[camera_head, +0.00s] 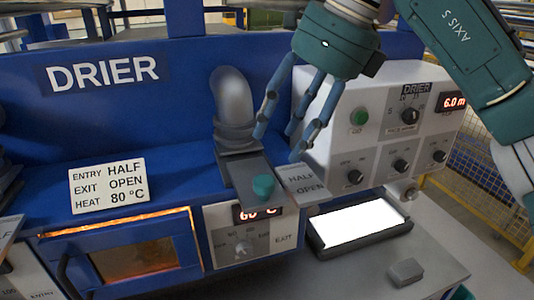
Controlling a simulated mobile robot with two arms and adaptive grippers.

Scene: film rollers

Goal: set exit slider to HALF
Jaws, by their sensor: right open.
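The exit slider is a teal knob (263,186) standing on a dark grey plate that juts forward from the blue drier. A label plate (303,181) reading HALF and OPEN lies just right of it. The knob sits near the front end of its plate, close to the OPEN line. My right gripper (284,143) hangs from above, behind and slightly right of the knob. Its blue-grey fingers are spread, empty and apart from the knob. My left gripper does not show.
A curved grey pipe (233,98) rises just left of my right fingers. The white control panel (375,130) with dials stands close on their right. A sign (108,184) reads ENTRY HALF, EXIT OPEN, HEAT 80 °C. A lit white tray screen (356,224) lies front right.

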